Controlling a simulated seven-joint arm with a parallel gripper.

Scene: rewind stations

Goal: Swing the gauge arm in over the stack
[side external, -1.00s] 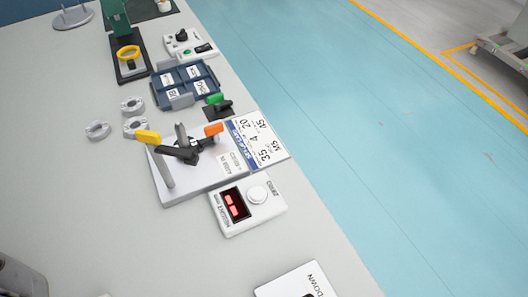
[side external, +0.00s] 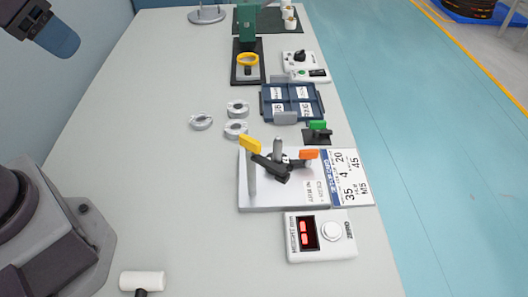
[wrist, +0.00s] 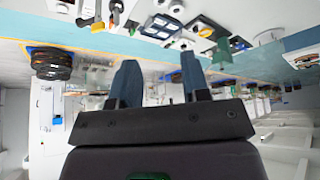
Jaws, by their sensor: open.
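The gauge station (side external: 285,197) is a white base plate on the bench. A grey post rises at its left, and a black arm with a yellow tab (side external: 250,145) reaches from near the post toward the middle. A second black piece with an orange tab (side external: 308,154) lies to the right. A grey upright (side external: 278,150) stands between them; I cannot tell the stack's layers apart there. My gripper (wrist: 158,75) is open and empty, its two blue fingers apart. It is high at the upper left in the side external view (side external: 58,38), away from the station.
A height display box (side external: 320,236) sits in front of the station. Loose grey rings (side external: 237,108) lie behind it, near a blue tray (side external: 292,103) and a green-handled clamp (side external: 317,130). A white mallet-like piece (side external: 142,281) lies in front. The bench's left middle is clear.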

